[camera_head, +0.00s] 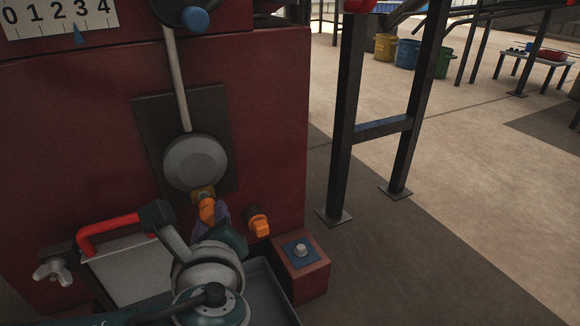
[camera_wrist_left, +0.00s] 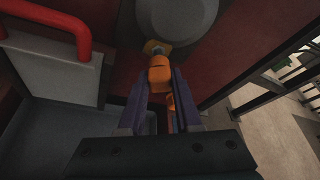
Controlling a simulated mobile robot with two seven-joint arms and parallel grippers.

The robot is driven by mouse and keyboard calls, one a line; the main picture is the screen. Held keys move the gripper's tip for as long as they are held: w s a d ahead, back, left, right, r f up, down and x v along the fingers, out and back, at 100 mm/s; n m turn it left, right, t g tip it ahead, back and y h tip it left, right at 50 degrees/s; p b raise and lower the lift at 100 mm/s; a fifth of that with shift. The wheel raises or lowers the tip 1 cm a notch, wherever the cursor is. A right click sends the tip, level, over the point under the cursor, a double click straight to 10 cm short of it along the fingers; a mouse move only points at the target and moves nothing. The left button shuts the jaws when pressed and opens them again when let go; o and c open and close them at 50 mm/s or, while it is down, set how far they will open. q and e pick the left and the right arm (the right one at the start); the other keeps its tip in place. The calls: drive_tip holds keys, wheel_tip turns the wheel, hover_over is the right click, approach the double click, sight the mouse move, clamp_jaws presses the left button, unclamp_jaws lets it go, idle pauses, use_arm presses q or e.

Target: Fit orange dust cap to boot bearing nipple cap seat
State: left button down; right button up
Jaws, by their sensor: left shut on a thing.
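The orange dust cap (camera_head: 207,211) is between the purple fingers of my left gripper (camera_head: 214,212), which is shut on it. In the left wrist view the cap (camera_wrist_left: 159,75) sits between the fingertips, its far end against or very close to a brass-coloured fitting (camera_wrist_left: 155,47). That fitting (camera_head: 203,193), apparently the nipple cap seat, is at the lower edge of the round grey boot bearing (camera_head: 195,162). I cannot tell whether the cap is seated on it or just in front. The fingers partly hide the cap. My right gripper is not in view.
A second orange part (camera_head: 259,226) sticks out of the red machine face (camera_head: 80,140), right of the cap. A red block with a bolt (camera_head: 300,253) stands lower right. A grey bin with a red handle (camera_head: 108,222) and a grey tray (camera_head: 268,290) are below.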

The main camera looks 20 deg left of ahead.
use_arm(q)
drive_tip(key=shift+w+a, duration=0.7)
drive_tip(key=shift+a, duration=0.15)
drive_tip(key=c, duration=0.5)
unclamp_jaws()
drive_tip(key=shift+s+d, duration=0.1)
drive_tip(key=shift+s+d+r+p, duration=0.15)
drive_tip(key=shift+s+r+p, duration=0.1)
drive_tip(key=shift+r+p, duration=0.1)
drive_tip(key=p+v, duration=0.5)
drive_tip(key=v, duration=0.4)
drive_tip(key=shift+f, duration=0.15)
